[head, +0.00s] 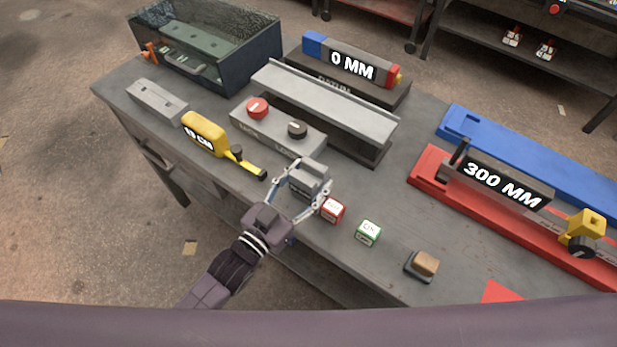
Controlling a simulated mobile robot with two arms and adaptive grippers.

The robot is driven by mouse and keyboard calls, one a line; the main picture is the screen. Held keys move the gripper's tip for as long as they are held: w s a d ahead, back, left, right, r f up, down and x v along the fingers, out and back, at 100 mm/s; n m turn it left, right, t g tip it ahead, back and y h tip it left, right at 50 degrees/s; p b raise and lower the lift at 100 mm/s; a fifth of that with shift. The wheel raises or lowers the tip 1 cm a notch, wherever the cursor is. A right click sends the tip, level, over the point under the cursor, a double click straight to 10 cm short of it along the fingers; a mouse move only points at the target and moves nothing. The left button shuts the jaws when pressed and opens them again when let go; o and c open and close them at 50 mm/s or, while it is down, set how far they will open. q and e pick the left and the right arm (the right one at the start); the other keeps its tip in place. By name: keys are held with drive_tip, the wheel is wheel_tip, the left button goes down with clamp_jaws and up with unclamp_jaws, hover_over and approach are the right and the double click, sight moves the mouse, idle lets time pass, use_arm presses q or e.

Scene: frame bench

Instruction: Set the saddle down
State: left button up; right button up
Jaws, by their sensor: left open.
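The saddle appears to be the small grey block (312,176) with a stepped top, near the front middle of the bench (385,262). It looks upright and seems to rest on the bench top, though its lower edge is partly hidden. My left gripper (302,186) is open, with its two fingers spread on either side of the block. I cannot tell whether either finger touches it. My right gripper is out of view.
A red cube (332,210) lies close by the right finger, with a green-and-white cube (369,232) beyond. A grey button box (277,130), a grey rail (325,105) and a yellow tape measure (205,135) stand behind and left. A red rail (432,172) lies right.

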use_arm(q)
drive_tip(key=shift+r, duration=0.1)
clamp_jaws()
idle(0.3)
wheel_tip(320, 180, up, 20)
drive_tip(key=s+a+f+n+t+y, duration=0.15)
drive_tip(key=a+n+y, duration=0.3)
drive_tip(key=a, duration=0.55)
drive_tip(key=s+a+f+n+t+y, duration=0.1)
drive_tip(key=a+f+n+t+y, duration=0.15)
drive_tip(key=a+y, duration=0.5)
drive_tip(key=s+a+f+h, duration=0.1)
drive_tip(key=s+a+f, duration=0.1)
drive_tip(key=s, duration=0.6)
drive_tip(key=shift+f+g, duration=0.3)
drive_tip(key=shift+f, duration=0.2)
